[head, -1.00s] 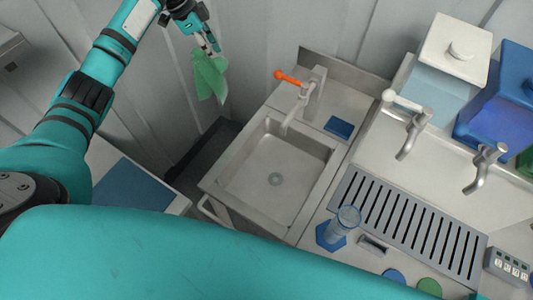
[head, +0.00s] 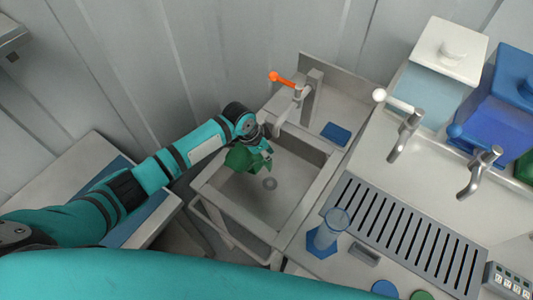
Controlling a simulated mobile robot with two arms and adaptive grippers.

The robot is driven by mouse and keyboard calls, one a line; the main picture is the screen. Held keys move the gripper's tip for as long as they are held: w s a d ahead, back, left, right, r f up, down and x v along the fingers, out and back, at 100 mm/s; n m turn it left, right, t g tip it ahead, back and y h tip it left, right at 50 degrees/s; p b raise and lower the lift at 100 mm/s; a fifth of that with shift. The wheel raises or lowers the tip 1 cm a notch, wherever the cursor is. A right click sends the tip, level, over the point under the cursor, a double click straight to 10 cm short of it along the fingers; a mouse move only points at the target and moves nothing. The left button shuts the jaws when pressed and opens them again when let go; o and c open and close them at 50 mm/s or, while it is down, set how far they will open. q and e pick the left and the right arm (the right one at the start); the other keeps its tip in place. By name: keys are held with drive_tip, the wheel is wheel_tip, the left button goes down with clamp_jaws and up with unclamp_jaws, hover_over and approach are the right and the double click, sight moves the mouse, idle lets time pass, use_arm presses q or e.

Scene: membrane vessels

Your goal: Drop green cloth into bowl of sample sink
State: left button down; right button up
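The sample sink (head: 290,205) is a metal basin with a round drain and a tap with an orange lever (head: 283,79) at its back. My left gripper (head: 262,160) is over the back left part of the bowl, pointing down into it. The green cloth (head: 243,159) hangs at the gripper, over the left side of the bowl. The fingertips are small and partly hidden, so whether they still pinch the cloth is hard to see. My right gripper is out of view.
To the right is a counter with a slotted drain grate (head: 405,235), two taps, a clear cylinder (head: 333,225) on a blue base, and lidded white (head: 448,50) and blue (head: 505,90) containers. A blue pad (head: 336,133) lies right of the sink tap.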

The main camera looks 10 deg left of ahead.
use_arm(q)
wheel_tip(320, 180, down, 6)
drive_tip(key=b, duration=0.5)
drive_tip(key=shift+b, duration=0.35)
drive_tip(key=shift+c, duration=0.8)
unclamp_jaws()
